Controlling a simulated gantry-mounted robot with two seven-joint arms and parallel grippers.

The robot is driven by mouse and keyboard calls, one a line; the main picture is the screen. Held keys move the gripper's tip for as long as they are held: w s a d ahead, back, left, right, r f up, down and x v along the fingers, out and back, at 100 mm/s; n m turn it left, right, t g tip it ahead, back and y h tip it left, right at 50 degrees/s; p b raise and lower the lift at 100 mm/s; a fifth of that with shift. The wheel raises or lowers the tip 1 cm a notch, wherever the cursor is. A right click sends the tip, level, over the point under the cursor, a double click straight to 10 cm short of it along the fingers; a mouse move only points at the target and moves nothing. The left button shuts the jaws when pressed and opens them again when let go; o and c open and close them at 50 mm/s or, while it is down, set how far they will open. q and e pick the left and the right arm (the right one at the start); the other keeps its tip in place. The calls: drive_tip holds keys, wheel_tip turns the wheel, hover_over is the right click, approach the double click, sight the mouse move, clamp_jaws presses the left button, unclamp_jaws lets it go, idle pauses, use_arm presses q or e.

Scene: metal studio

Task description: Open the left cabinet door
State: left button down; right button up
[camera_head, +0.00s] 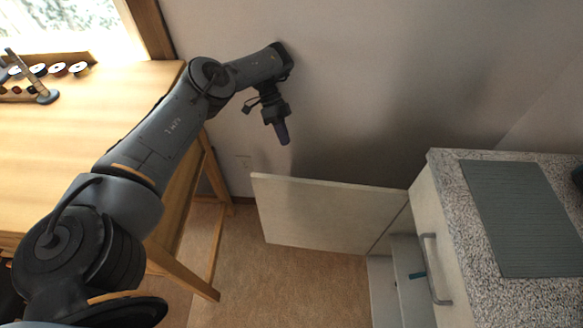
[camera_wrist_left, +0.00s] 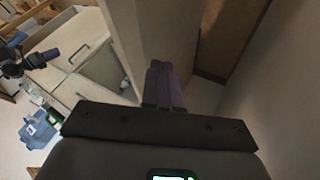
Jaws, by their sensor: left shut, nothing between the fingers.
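The left cabinet door (camera_head: 320,215) is a pale panel standing wide open, swung out from the cabinet front over the floor. It also shows close ahead in the left wrist view (camera_wrist_left: 160,35). My left gripper (camera_head: 283,134) hangs above and behind the door's free end, near the wall. Its purple fingers (camera_wrist_left: 163,85) are shut with nothing between them. Whether they touch the door is hard to tell. In the left wrist view, a dark arm at far left looks like my right arm, with its gripper (camera_wrist_left: 45,57) too small to judge.
The cabinet has a speckled countertop (camera_head: 450,185) with a grey-green mat (camera_head: 525,215), and a drawer with a bar handle (camera_head: 435,268). A wooden table (camera_head: 85,115) with a small rack (camera_head: 40,90) stands at left. Brown floor (camera_head: 275,290) is clear below the door.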

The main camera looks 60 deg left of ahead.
use_arm(q)
drive_tip(key=s+d+f+p, duration=0.2)
drive_tip(key=d+f+p, duration=0.2)
drive_tip(key=d+f, duration=0.3)
drive_tip(key=shift+s+d+f, duration=0.35)
drive_tip(key=shift+s+d, duration=0.05)
drive_tip(key=shift+d, duration=0.6)
use_arm(e)
drive_tip(key=r, duration=0.4)
drive_tip(key=shift+s+d+r, duration=0.15)
drive_tip(key=shift+d, duration=0.05)
